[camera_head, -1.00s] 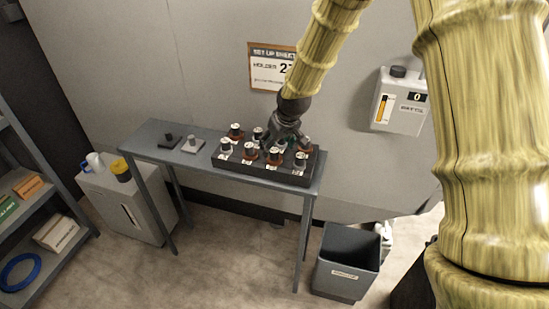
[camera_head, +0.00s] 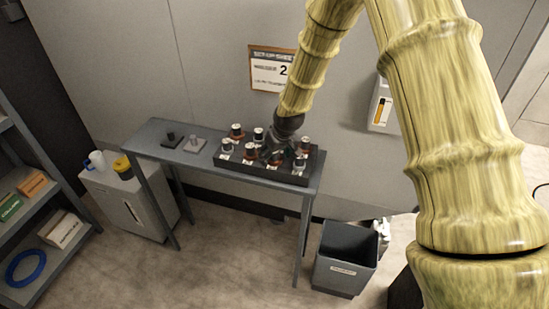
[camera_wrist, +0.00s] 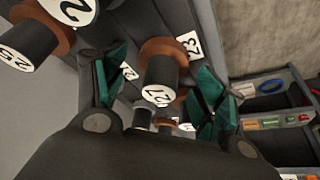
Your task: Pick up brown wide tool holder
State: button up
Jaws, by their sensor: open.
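My gripper (camera_wrist: 162,68) is open, its green-padded fingers on either side of a holder with a wide brown collar (camera_wrist: 165,47), dark body and white numbered end; the number seems to be 27. I cannot tell whether the pads touch it. In the head view my gripper (camera_head: 277,148) is down among the holders in a dark rack (camera_head: 262,173) on the bench, hiding some of them. Another brown-collared holder shows in the wrist view's upper left (camera_wrist: 58,38).
A wall sign (camera_head: 271,68) reads a holder number, partly covered by my arm. A grey bin (camera_head: 345,260) stands at right, a shelf (camera_head: 40,220) at left.

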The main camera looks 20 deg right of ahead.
jog(key=c, duration=1.3)
jog(key=shift+c, duration=0.2)
jog(key=shift+r, duration=0.1)
jog(key=shift+w+r+b, duration=0.1)
jog(key=shift+r+b, duration=0.35)
jog(key=shift+r, duration=0.2)
jog(key=shift+r+b, duration=1.45)
jog(key=shift+r, duration=2.8)
